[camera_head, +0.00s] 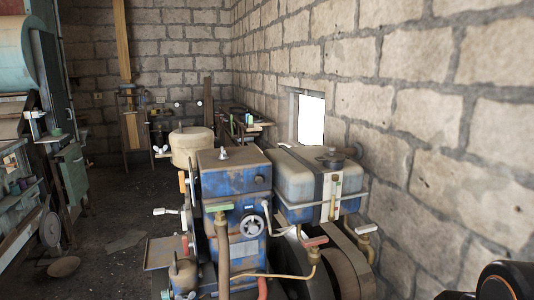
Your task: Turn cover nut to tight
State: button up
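A blue, worn engine (232,182) stands in the middle of the view. A small metal nut-like piece (223,153) sits upright on its flat grey top; I take it for the cover nut, but it is too small to tell how tight it is. A round pale handwheel (251,225) is on the engine's front face. Nothing touches the nut-like piece. My gripper is not in view; only a black and orange part, likely of my own arm, shows at the lower right corner.
A blue and white tank (305,181) with a dark cap (330,160) stands right of the engine, close to the stone wall (430,130). Pipes and levers with green and red handles crowd the front. A beige drum (190,147) stands behind. Open floor (110,245) lies left.

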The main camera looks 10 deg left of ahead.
aim_at(222, 156)
jog(key=u, duration=1.05)
jog(key=k+j, duration=0.15)
jog(key=j, duration=0.15)
jog(key=k+j, duration=0.1)
jog(key=j, duration=0.25)
jog(key=k+j+z, duration=0.1)
jog(key=j, duration=0.2)
jog(key=k+j+z, duration=0.1)
jog(key=j, duration=0.3)
jog(key=k+j, duration=0.1)
jog(key=j, duration=0.25)
jog(key=j+z, duration=0.25)
jog(key=j, duration=0.55)
jog(key=i+j+z, duration=0.1)
jog(key=j, duration=0.3)
jog(key=i+j+z, duration=0.15)
jog(key=j, duration=0.25)
jog(key=i+j+z, duration=0.1)
jog(key=j, duration=0.25)
jog(key=i+j+z, duration=0.15)
jog(key=j, duration=0.25)
jog(key=i+j+z, duration=0.1)
jog(key=i+j, duration=0.2)
jog(key=i+j+z, duration=0.1)
jog(key=i+j, duration=0.15)
jog(key=j, duration=0.15)
